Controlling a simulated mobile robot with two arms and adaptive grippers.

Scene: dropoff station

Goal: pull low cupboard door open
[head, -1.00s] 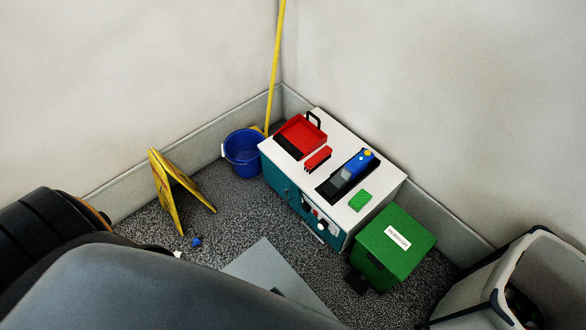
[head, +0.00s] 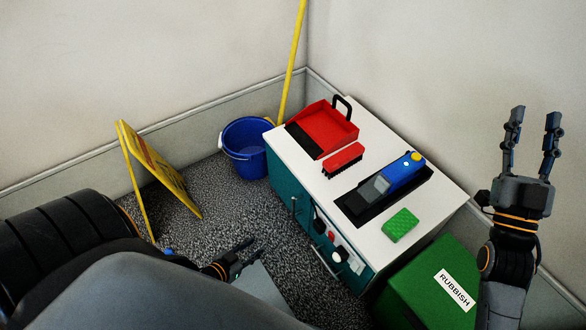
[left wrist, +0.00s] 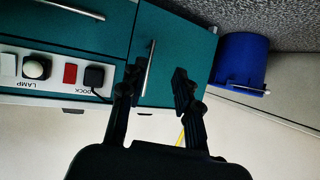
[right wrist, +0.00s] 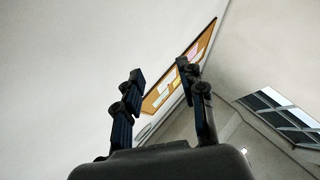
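The low cupboard (head: 283,190) has teal fronts and a white top. Its left door (left wrist: 180,45) looks shut and carries an upright silver bar handle (left wrist: 149,68), which also shows in the head view (head: 294,207). My left gripper (head: 252,254) is open and empty, low in front of the cupboard and apart from it in the head view. In the left wrist view the handle shows between its two fingertips (left wrist: 159,82), with no visible contact. My right gripper (head: 533,128) is open and empty, raised at the right; its open fingers show in the right wrist view (right wrist: 158,85).
A panel with a lamp switch (left wrist: 37,67) and sockets is beside the door. A blue bucket (head: 246,160) stands left of the cupboard, a green rubbish bin (head: 430,285) right of it. A yellow floor sign (head: 155,165) stands further left. Dustpan, brush and sponge lie on top.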

